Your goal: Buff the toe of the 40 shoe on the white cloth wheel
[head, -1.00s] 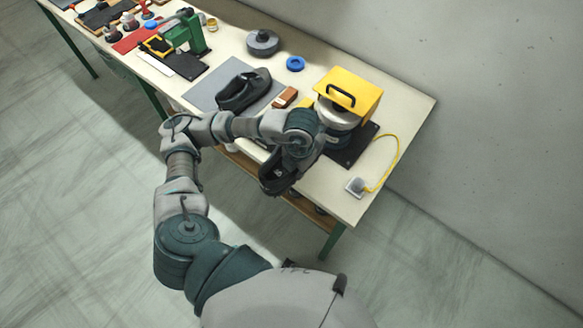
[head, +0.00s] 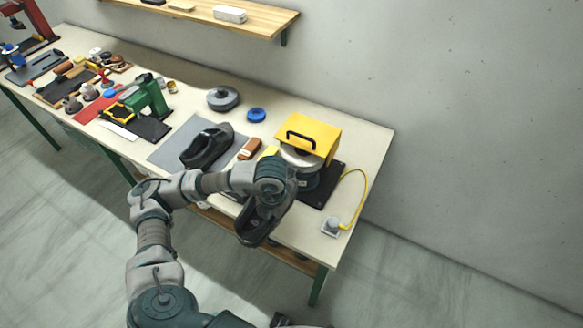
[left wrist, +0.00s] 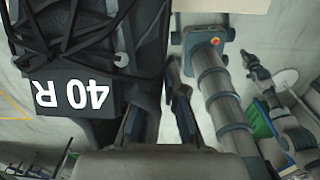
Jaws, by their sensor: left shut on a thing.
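My left gripper (head: 266,203) is shut on a black shoe (head: 257,226), held at the table's front edge. In the left wrist view the black laced shoe (left wrist: 150,50) bears a tag (left wrist: 70,93) reading "40 R", upside down. The buffing machine has a yellow guard (head: 301,136) and a pale wheel (head: 301,157) under it, partly hidden. The shoe is in front and to the left of the wheel; the two look apart. The toe's contact side cannot be seen. A second black shoe (head: 207,147) lies on a grey mat (head: 168,154).
A switch box (head: 330,227) with a yellow cable stands at the right front. A green press (head: 151,98) stands left. The right end of the table (head: 360,152) is mostly clear.

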